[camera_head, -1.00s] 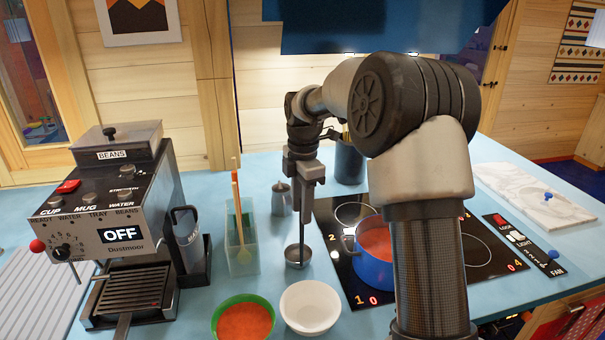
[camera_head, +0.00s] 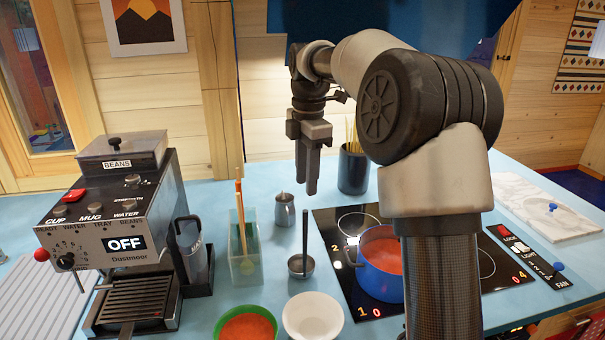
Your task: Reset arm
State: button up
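My gripper (camera_head: 308,190) hangs pointing down above the blue counter, left of my arm's large dark joint. Its two fingers are close together, and nothing shows between them; whether a narrow gap is left I cannot tell for sure. A metal ladle (camera_head: 301,264) stands below it on the counter, its dark handle upright, apart from the fingertips. My arm rises at the right of the view and hides part of the cooktop.
A blue pot (camera_head: 381,278) with orange-red content stands on the black cooktop (camera_head: 345,222). A white bowl (camera_head: 314,318), a green bowl (camera_head: 246,326), a clear utensil box (camera_head: 245,257), a small metal jug (camera_head: 284,211), a dark utensil holder (camera_head: 353,170) and a coffee machine (camera_head: 125,230) stand around.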

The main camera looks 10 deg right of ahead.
jog(key=s+a+r+m+t, duration=0.1)
jog(key=s+r+m+t, duration=0.1)
jog(key=s+r+m, duration=0.55)
jog(key=s+f+m+t, duration=0.1)
jog(key=s+f+m, duration=0.1)
jog(key=s+m, duration=0.2)
jog(key=s+f+m+t, duration=0.1)
jog(key=s+f+m, duration=0.2)
jog(key=s, duration=0.8)
jog(key=s+f+m+t, duration=0.1)
jog(key=s+f+m, duration=0.2)
jog(key=s+m, duration=0.3)
jog(key=shift+s+d, duration=0.45)
jog(key=shift+s, duration=0.8)
